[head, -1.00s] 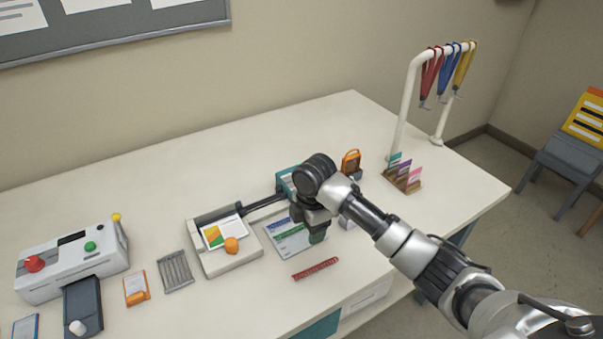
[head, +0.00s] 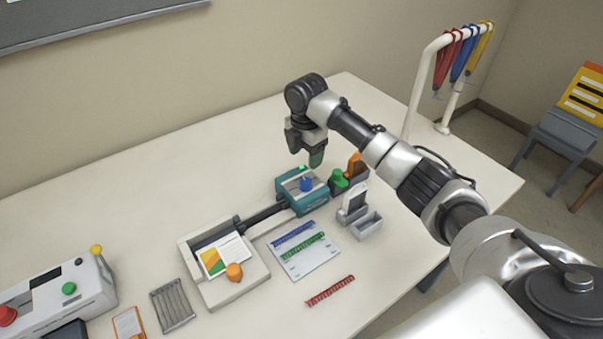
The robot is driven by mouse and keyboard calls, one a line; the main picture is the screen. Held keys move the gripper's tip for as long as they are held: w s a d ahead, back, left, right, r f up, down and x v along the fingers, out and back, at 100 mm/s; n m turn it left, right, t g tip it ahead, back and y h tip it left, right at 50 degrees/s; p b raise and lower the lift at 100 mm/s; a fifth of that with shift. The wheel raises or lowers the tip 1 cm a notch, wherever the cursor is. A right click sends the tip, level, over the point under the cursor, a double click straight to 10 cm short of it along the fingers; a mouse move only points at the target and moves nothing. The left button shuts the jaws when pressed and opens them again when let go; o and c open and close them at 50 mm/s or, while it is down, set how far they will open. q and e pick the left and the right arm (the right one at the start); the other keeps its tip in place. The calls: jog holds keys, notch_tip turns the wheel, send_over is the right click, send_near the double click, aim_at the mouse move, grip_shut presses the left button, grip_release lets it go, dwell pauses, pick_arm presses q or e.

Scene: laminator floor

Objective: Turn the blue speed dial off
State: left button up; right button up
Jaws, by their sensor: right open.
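The blue speed dial (head: 306,184) sits on top of a small teal machine (head: 288,199) on the table. The machine has a small green display (head: 302,168) at its back edge. My right gripper (head: 305,158) is open and empty, pointing down in the air above and behind the teal machine, apart from the dial. The dial is in plain sight; its exact setting is too small to tell. My left gripper is not in view.
A white card (head: 303,250) lies in front. The back table is clear.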

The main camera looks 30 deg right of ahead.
aim_at(306, 181)
jog(key=f, duration=0.2)
jog(key=s+f, duration=0.1)
jog(key=f, duration=0.1)
jog(key=shift+f+p, duration=0.4)
jog(key=f, duration=0.4)
jog(key=shift+w+f, duration=0.1)
jog(key=shift+w, duration=0.15)
jog(key=shift+f, duration=0.1)
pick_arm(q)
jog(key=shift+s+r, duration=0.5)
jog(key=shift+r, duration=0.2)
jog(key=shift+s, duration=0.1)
pick_arm(e)
jog(key=shift+c, duration=0.2)
jog(key=c, duration=0.9)
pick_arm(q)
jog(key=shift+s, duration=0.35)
